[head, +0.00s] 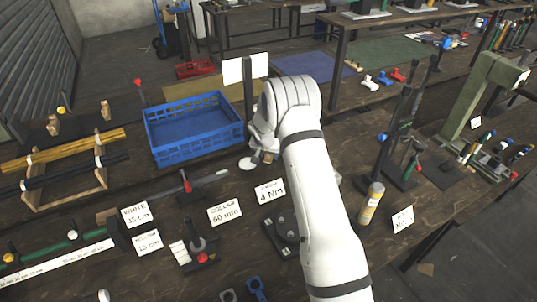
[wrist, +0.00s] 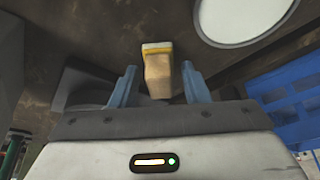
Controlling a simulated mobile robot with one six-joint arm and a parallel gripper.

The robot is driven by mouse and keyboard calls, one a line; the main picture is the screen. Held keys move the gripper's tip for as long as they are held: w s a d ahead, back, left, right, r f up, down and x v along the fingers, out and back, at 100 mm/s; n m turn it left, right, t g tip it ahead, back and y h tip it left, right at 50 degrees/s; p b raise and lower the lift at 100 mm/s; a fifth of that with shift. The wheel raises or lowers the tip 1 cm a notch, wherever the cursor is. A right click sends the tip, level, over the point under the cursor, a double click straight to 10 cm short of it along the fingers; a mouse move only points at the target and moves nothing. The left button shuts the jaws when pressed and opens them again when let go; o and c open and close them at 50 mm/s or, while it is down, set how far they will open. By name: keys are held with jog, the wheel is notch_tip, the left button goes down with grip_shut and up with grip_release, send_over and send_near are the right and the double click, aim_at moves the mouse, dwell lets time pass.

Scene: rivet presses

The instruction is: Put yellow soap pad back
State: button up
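In the wrist view, a small tan block (wrist: 157,78) with a yellow and whitish end shows between the two blue fingers of my gripper (wrist: 158,86). It may be the yellow soap pad, but I cannot tell for sure. A gap shows on each side of the block, so the fingers stand apart from it. In the head view, my gripper (head: 262,152) is low over the table, right of the blue crate, and mostly hidden by my white arm. No yellow pad can be made out in the head view.
A blue crate (head: 190,150) stands left of my gripper and also shows in the wrist view (wrist: 290,105). A white round disc (head: 248,163) lies close to the gripper.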

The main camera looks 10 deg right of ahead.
jog(key=shift+o, duration=0.5)
jog(key=shift+r, duration=0.1)
jog(key=shift+r+p, duration=0.2)
jog(key=shift+p, duration=0.15)
jog(key=s+r+n+b, duration=0.1)
jog(key=s+r, duration=0.5)
jog(key=r, duration=0.4)
jog(key=s+r+b, duration=0.2)
jog(key=s+r, duration=0.4)
jog(key=r, duration=0.4)
jog(key=s+r+n+y, duration=0.1)
jog(key=s+r+n, duration=0.1)
jog(key=s, duration=1.4)
jog(key=s+r+n+y, duration=0.1)
jog(key=s+r, duration=0.4)
jog(key=s, duration=1.1)
jog(key=shift+s+r+n+g, duration=0.3)
jog(key=shift+s+n+g, duration=0.1)
jog(key=shift+n, duration=0.4)
